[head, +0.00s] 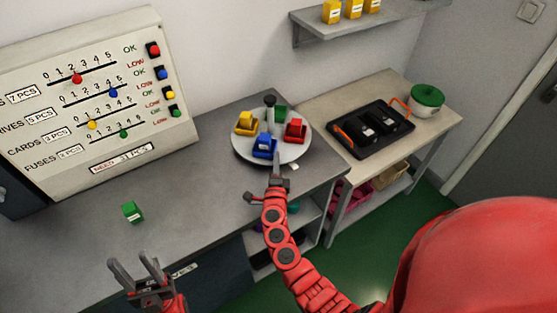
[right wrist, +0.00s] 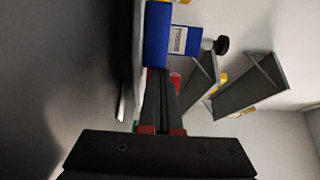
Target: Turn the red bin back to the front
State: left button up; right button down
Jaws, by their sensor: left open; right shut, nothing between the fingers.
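A round white turntable (head: 246,151) stands on the grey bench. The red bin (head: 295,130) is on its right side. The blue bin (head: 264,146) is at the front edge, the yellow bin (head: 245,124) at the left, and the green bin (head: 280,113) at the back, partly hidden. My right gripper (head: 277,160) is shut and empty at the front rim, just right of the blue bin. In the right wrist view its fingers (right wrist: 160,78) are close to the blue bin (right wrist: 168,35); contact cannot be told. My left gripper (head: 138,266) is open and empty over the front of the bench.
A dark knob (head: 269,100) rises at the turntable's middle. A green box (head: 132,212) sits alone on the left bench. A slider panel (head: 90,90) stands behind it. To the right, a side table holds a black tray (head: 345,133) and a green-lidded pot (head: 427,99).

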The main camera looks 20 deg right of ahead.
aim_at(252, 153)
jog(key=shift+w+a+m+g+h+b, duration=0.25)
jog(key=shift+a+m+h+b, duration=0.2)
jog(key=shift+a+h, duration=0.3)
jog(key=shift+w+a+f+m+g+h+b, duration=0.2)
jog(key=shift+a+m+g+h+b, duration=0.25)
jog(key=shift+a+m+h+b, duration=0.15)
jog(key=shift+w+a+m+g+h+b, duration=0.25)
jog(key=shift+a+m+g+h+b, duration=0.2)
jog(key=shift+h+b, duration=0.2)
jog(key=w+a+m+g+h+b, duration=0.1)
jog(key=a+m+g+h+b, duration=0.1)
jog(key=b, duration=0.3)
jog(key=w+a+m+g+h+b, duration=0.2)
jog(key=b, duration=0.3)
jog(key=shift+w+a+g, duration=0.2)
jog(key=shift+w+g, duration=0.1)
jog(key=shift+g, duration=0.05)
jog(key=shift+w+a+r+b, duration=0.15)
jog(key=shift+w+a+b, duration=0.35)
jog(key=shift+b, duration=0.75)
